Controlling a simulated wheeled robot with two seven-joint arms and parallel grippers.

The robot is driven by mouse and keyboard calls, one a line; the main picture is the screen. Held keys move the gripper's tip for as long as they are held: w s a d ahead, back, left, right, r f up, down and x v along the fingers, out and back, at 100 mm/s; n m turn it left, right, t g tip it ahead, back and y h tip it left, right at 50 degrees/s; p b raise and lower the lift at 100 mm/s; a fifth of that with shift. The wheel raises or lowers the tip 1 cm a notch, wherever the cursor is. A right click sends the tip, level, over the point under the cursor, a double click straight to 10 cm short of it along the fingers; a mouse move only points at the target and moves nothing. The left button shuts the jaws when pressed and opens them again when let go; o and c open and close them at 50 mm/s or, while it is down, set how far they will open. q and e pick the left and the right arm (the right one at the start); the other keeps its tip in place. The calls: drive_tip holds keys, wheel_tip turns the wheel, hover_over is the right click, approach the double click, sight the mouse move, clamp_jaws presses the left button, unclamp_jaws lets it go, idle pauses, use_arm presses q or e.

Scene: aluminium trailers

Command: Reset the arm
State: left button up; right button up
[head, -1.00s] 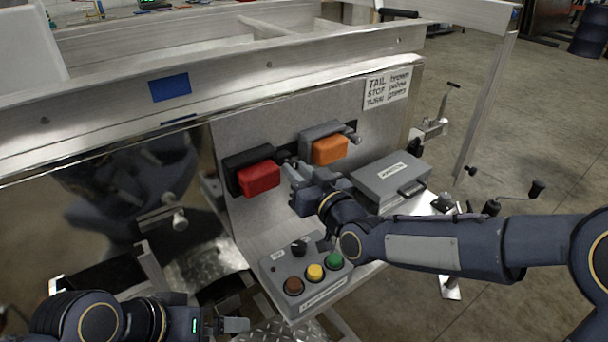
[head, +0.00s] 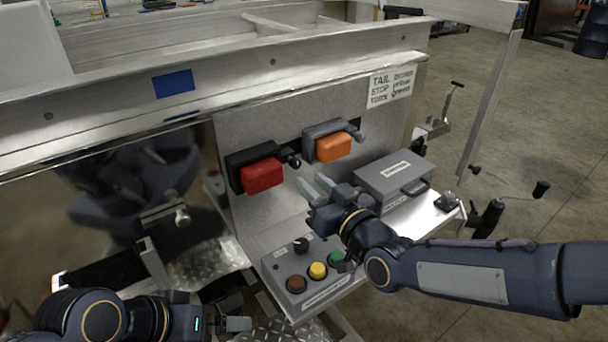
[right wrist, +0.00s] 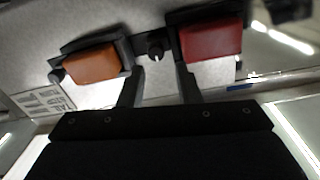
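My right gripper (head: 316,188) is in front of the upright metal panel, below the orange lamp (head: 333,147) and right of the red lamp (head: 262,175). Its two fingers are apart with nothing between them. In the right wrist view the open fingers (right wrist: 158,88) point at the panel, with the orange lamp (right wrist: 92,65) on the left and the red lamp (right wrist: 210,42) on the right. A black knob (right wrist: 156,52) on the panel shows between them. My left gripper (head: 236,324) is low at the bottom of the head view; its finger opening is not clear.
A control box (head: 309,281) with brown, yellow and green buttons and a black knob sits below my right gripper. A grey case (head: 392,178) with a handle stands close on the right. A trailer beam (head: 230,88) runs above the panel.

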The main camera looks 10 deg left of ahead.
drive_tip(key=shift+v, duration=1.15)
